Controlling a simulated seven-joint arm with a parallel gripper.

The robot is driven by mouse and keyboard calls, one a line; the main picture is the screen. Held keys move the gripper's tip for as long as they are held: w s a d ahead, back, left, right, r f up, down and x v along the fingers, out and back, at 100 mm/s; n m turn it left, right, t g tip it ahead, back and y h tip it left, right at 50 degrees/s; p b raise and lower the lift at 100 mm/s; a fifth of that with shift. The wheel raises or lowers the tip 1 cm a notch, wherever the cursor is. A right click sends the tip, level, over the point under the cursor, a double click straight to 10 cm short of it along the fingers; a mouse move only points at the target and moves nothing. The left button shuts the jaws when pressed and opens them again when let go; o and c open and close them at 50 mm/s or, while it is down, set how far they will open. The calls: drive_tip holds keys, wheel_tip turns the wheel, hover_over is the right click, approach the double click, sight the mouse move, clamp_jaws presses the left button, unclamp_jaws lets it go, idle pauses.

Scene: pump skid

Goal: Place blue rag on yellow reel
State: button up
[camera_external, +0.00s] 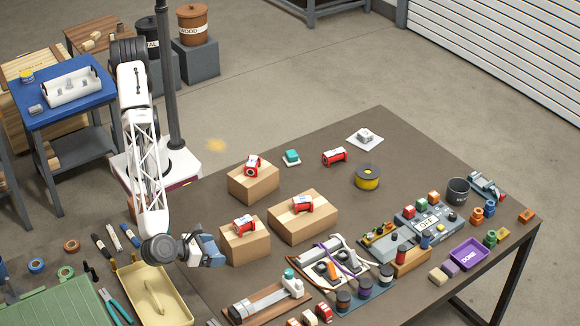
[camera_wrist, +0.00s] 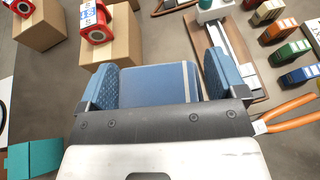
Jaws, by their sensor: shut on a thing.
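My gripper (camera_external: 208,249) is over the near left part of the brown table, left of the cardboard boxes. In the wrist view its two blue padded fingers (camera_wrist: 160,82) are shut on the blue rag (camera_wrist: 158,86), a flat folded piece with a pale stripe near one edge. In the external view the rag is hard to tell from the fingers.
Cardboard boxes (camera_external: 303,222) bearing red parts stand between my gripper and the reel. A wooden tray with a metal cylinder (camera_external: 262,302) lies in front, and a cream tray (camera_external: 150,297) at the near left. The table around the reel is mostly clear.

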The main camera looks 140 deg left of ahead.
drive_tip(key=s+a, duration=0.3)
drive_tip(key=a, duration=1.6)
drive_tip(key=s+a, duration=0.3)
drive_tip(key=a, duration=1.7)
drive_tip(key=s+a+n+g, duration=0.1)
drive_tip(key=s+a, duration=0.9)
drive_tip(key=a, duration=0.3)
drive_tip(key=s+a+n+g, duration=0.1)
drive_tip(key=s+a, duration=0.9)
drive_tip(key=a, duration=0.4)
drive_tip(key=f, duration=0.5)
drive_tip(key=shift+s+d, duration=0.1)
drive_tip(key=shift+s, duration=0.1)
drive_tip(key=shift+w, duration=0.1)
hover_over(370, 170)
drive_tip(key=shift+w+d+f, duration=0.1)
drive_tip(key=shift+d+f, duration=0.05)
drive_tip(key=shift+f, duration=0.6)
drive_tip(key=shift+f, duration=0.1)
